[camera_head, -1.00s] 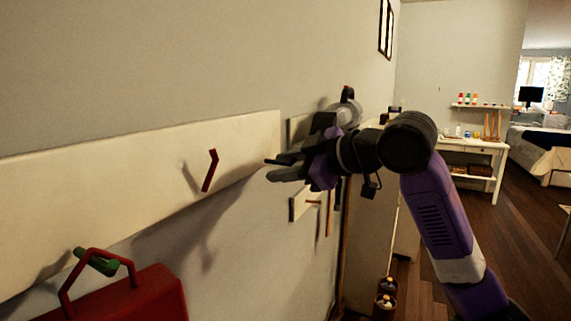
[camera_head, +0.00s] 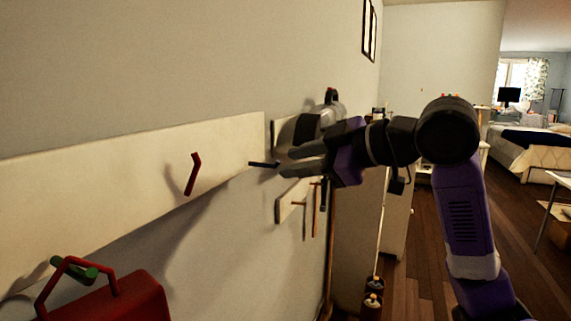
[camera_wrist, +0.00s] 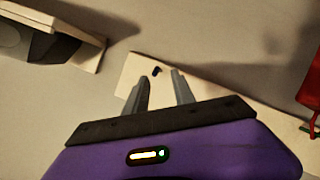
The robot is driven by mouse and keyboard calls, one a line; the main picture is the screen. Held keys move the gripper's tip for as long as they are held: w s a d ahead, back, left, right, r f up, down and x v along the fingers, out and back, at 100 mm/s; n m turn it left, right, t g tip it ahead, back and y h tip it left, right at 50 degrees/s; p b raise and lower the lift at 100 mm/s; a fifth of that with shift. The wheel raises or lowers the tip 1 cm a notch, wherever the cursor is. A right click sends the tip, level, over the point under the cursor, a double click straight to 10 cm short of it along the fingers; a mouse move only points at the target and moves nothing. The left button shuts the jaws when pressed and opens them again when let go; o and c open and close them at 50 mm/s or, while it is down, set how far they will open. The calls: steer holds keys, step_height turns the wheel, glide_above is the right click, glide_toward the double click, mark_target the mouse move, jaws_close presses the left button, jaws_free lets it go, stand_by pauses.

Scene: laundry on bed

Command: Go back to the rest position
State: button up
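My gripper (camera_head: 294,160) is in front of the white wall board (camera_head: 120,165), pointing left toward its right end. The wrist view shows its two grey fingers (camera_wrist: 160,91) apart with nothing between them. A dark peg (camera_head: 263,164) stands out from the board by the fingertips; a dark peg also shows beyond the fingers in the wrist view (camera_wrist: 156,71). I cannot tell from the head view how far apart the peg and fingertips are.
A red bag (camera_head: 115,300) hangs by its handle on a green peg (camera_head: 88,274) at lower left. A red peg (camera_head: 193,173) is on the board. A cabinet (camera_head: 357,235) and brown bottles (camera_head: 372,300) stand beyond my arm. Wooden floor (camera_head: 415,270) is open at right.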

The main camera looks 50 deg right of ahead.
steer(key=shift+s, duration=0.1)
stand_by(0.5)
step_height(320, 180, up, 9)
steer(key=d+m+t+h, duration=0.1)
steer(key=d+m+t, duration=0.25)
steer(key=t, duration=0.35)
steer(key=s+a+f+m+h+p, duration=0.1)
steer(key=s+a+f+m+h, duration=0.25)
steer(key=f, duration=0.45)
steer(key=s+a+f+m+h+p, duration=0.1)
steer(key=s+a+f+m+h, duration=0.15)
steer(key=f+m, duration=0.4)
steer(key=s+a+f+m+h+p, duration=0.1)
steer(key=s+a+f+m+h, duration=0.2)
steer(key=f, duration=0.7)
steer(key=s+a+f+n+g+y+p, duration=0.1)
steer(key=s+a+f+n+g+y, duration=0.2)
steer(key=s+a+f, duration=0.5)
steer(key=s+a+f+n+g+y+p, duration=0.1)
steer(key=s+a+f+n+g+y, duration=0.2)
steer(key=s, duration=1.2)
steer(key=a+f+n+y, duration=0.2)
steer(key=a+f, duration=0.3)
steer(key=shift+f+y+p, duration=0.3)
steer(key=shift+f+p, duration=0.1)
